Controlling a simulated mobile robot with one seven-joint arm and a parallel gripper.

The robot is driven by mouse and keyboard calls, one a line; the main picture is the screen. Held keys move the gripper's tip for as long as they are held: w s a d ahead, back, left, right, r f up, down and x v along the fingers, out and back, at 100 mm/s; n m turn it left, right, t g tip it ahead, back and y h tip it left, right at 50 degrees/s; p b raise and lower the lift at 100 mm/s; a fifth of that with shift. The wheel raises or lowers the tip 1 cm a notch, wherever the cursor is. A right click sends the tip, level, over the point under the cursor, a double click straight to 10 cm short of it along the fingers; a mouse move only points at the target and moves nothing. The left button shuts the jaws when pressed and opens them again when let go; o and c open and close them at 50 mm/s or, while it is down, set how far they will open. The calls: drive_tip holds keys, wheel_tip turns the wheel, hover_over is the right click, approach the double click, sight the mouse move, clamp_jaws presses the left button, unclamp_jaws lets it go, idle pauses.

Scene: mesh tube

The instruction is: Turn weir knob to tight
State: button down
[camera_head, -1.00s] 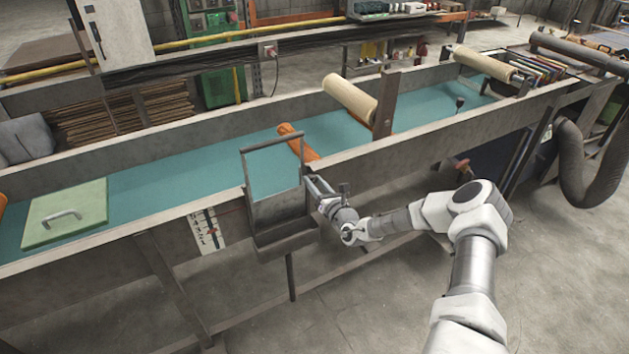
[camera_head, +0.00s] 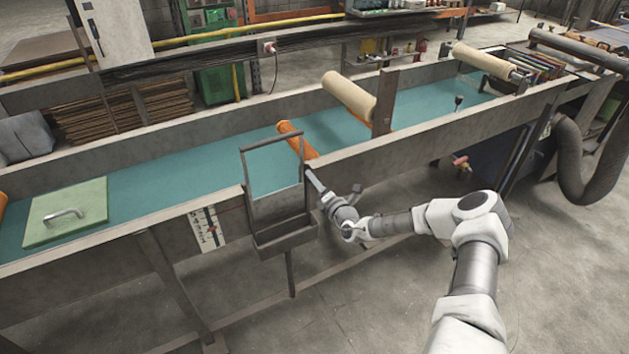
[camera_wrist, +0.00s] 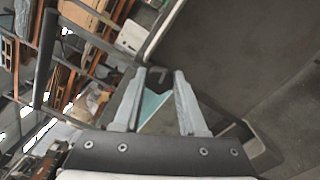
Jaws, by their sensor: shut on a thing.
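The weir (camera_head: 275,205) is a grey metal box with an upright frame at the front wall of the trough. My gripper (camera_head: 311,180) reaches its right side from the lower right. In the wrist view my gripper (camera_wrist: 158,76) has its two pale fingers a little apart, with a small dark piece between the tips. I take this to be the weir knob, but its shape and setting do not show clearly. In the head view the knob is hidden by my gripper. Teal water shows beyond the fingers.
A white scale plate (camera_head: 208,229) with a red mark hangs left of the weir. The trough (camera_head: 400,160) holds teal water, with an orange roller (camera_head: 297,139) and a cream roller (camera_head: 350,97). A green lidded panel (camera_head: 64,213) lies at left. The floor in front is clear.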

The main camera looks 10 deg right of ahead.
drive_tip(key=shift+m, duration=0.3)
drive_tip(key=shift+c, duration=2.3)
unclamp_jaws()
drive_tip(key=v, duration=1.7)
drive_tip(key=shift+s, duration=0.25)
